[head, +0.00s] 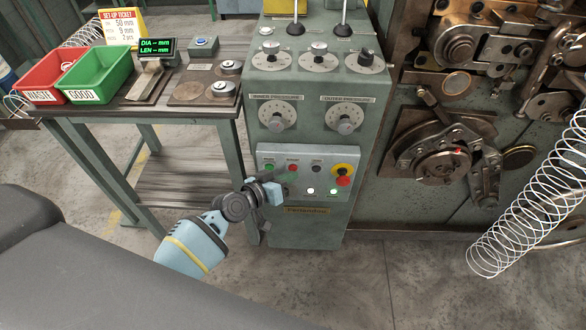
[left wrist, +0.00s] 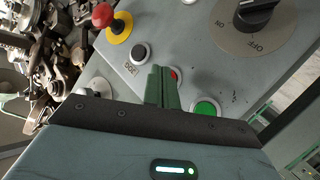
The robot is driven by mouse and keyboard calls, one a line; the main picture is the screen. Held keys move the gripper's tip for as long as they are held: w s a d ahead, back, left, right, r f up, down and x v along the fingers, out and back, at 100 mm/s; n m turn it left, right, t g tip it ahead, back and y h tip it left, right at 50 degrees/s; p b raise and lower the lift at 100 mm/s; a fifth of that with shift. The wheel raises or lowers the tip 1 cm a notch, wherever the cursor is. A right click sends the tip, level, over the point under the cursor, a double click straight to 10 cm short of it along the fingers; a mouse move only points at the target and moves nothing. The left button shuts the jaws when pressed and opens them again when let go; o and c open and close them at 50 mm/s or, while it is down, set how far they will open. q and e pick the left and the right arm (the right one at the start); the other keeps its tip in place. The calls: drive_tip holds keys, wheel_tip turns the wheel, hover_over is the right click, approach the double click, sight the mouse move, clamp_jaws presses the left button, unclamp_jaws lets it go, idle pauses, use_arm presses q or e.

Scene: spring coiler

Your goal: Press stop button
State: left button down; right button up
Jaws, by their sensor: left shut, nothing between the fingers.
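The control panel (head: 325,200) is on the lower front of the green-grey cabinet. Its small red button (head: 293,168) sits between a green button (head: 268,167) and a black button (head: 317,168). A red mushroom button on a yellow ring (head: 343,174) is further right. My left gripper (head: 284,190) is shut and empty, just below the red button in the head view. In the left wrist view the closed fingers (left wrist: 164,84) partly cover the red button (left wrist: 175,75); I cannot tell whether they touch it. My right gripper is not in view.
Dials and black-knobbed levers sit higher on the cabinet (head: 310,110). A bench with a red bin (head: 50,72) and a green bin (head: 100,70) stands left. Coiling machinery and a large spring (head: 525,215) are on the right. The floor in front is open.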

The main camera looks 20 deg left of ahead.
use_arm(q)
drive_tip(key=shift+w+a, duration=0.1)
drive_tip(key=shift+w, duration=0.25)
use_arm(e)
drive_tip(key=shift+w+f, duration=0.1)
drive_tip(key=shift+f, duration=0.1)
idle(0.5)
use_arm(q)
drive_tip(key=shift+s, duration=0.15)
idle(0.3)
drive_tip(key=shift+s+d, duration=0.2)
drive_tip(key=shift+s, duration=0.4)
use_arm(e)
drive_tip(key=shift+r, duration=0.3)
use_arm(q)
drive_tip(key=shift+s, duration=0.1)
